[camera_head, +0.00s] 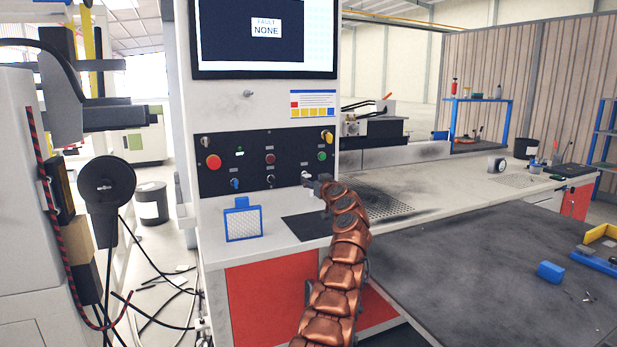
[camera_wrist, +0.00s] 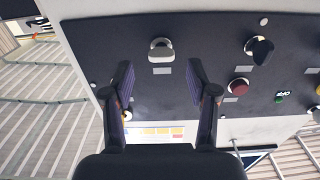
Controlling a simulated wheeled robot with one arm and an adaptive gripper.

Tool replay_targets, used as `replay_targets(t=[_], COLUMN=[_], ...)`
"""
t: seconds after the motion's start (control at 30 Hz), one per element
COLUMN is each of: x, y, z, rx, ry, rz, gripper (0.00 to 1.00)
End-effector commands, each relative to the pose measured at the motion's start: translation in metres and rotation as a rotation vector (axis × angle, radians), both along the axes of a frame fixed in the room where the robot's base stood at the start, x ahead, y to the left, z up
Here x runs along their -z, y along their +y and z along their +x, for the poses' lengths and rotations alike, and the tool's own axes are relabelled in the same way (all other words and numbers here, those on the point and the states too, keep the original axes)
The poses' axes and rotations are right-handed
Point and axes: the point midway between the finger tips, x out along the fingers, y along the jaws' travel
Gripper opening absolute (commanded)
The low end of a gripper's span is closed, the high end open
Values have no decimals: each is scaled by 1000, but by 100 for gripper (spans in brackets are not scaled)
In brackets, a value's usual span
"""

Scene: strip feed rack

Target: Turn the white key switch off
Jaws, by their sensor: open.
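The white key switch (camera_wrist: 161,54) is on the dark control panel, centred ahead of my fingers in the wrist view. Its pale handle lies roughly across that picture, over a round base. In the head view the white switch (camera_head: 305,175) shows at the panel's lower right, just left of my gripper's tip. My gripper (camera_wrist: 160,78) is open, with one finger to each side of the switch's line. The fingers look short of the switch and nothing is between them. In the head view my gripper (camera_head: 318,182) is small and partly hidden by its own wrist.
A black knob (camera_wrist: 260,50) and a red button (camera_wrist: 238,87) sit beside the switch. The panel also bears a large red button (camera_head: 213,162), blue knob (camera_head: 235,184) and green button (camera_head: 322,156). A blue-framed block (camera_head: 242,222) stands on the ledge below. The screen (camera_head: 264,35) reads FAULT NONE.

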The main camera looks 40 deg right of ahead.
Motion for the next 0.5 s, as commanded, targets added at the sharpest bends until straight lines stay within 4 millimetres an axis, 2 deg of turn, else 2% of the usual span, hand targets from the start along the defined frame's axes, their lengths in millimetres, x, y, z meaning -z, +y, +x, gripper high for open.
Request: replay_targets(t=[0.5], x=[-4], y=[-9], z=[26], rx=[-3], ry=[3], rz=[-2], gripper=[58])
